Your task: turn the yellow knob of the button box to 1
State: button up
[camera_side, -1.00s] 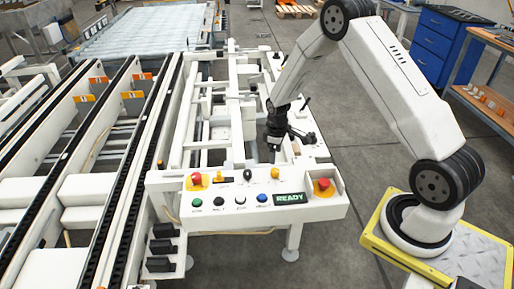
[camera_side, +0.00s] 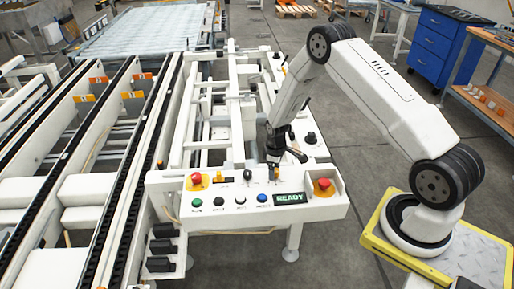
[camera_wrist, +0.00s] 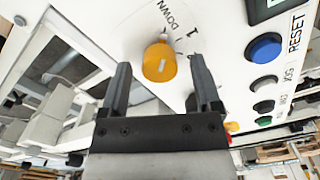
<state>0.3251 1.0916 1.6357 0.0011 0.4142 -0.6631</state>
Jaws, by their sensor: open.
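The yellow knob (camera_wrist: 160,63) stands on the white button box, with a white mark on its face. A "1" and the word DOWN are printed beside it in the wrist view. My gripper (camera_wrist: 160,75) is open, with one finger on each side of the knob and gaps showing; I cannot tell how deep the fingers reach. In the side view my gripper (camera_side: 273,164) is lowered at the knob, which it partly hides. The button box (camera_side: 220,211) is at the front of the frame.
Close by are a black knob (camera_side: 248,176), a blue button (camera_side: 262,198), a lit READY display (camera_side: 290,198) and red stop buttons at left (camera_side: 196,178) and right (camera_side: 323,184). The blue RESET button (camera_wrist: 265,48) also shows in the wrist view.

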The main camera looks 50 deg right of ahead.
grip_shut()
jog(key=shift+m, duration=0.3)
jog(key=m, duration=0.3)
jog(key=shift+m, duration=0.4)
jog(key=m, duration=0.4)
jog(key=shift+d, duration=0.1)
jog(key=shift+m, duration=0.3)
grip_release()
